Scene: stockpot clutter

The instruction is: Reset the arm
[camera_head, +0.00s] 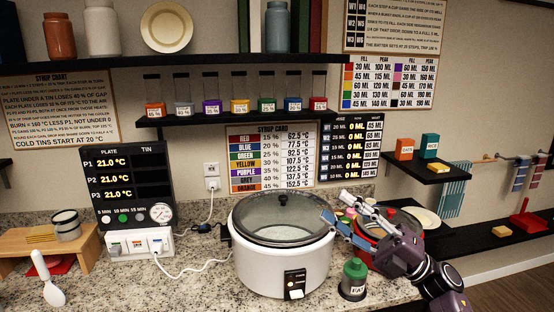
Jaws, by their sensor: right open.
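My right gripper (337,208) comes in from the right, its fingers spread apart with nothing seen between them. It is at the right edge of the white cooker (280,262), near the rim of its glass lid (284,222); I cannot tell whether it touches. My right arm's purple and black links cover part of a red pot (372,248) behind them, so its contents are mostly hidden. My left gripper is not in view.
A green-topped jar (354,278) stands on the granite counter (195,290) below my right arm. A plate (422,217) lies behind it. At left are a control panel (129,188), a wooden stand (50,246) and a white spoon (46,280). Shelves (245,112) hang above.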

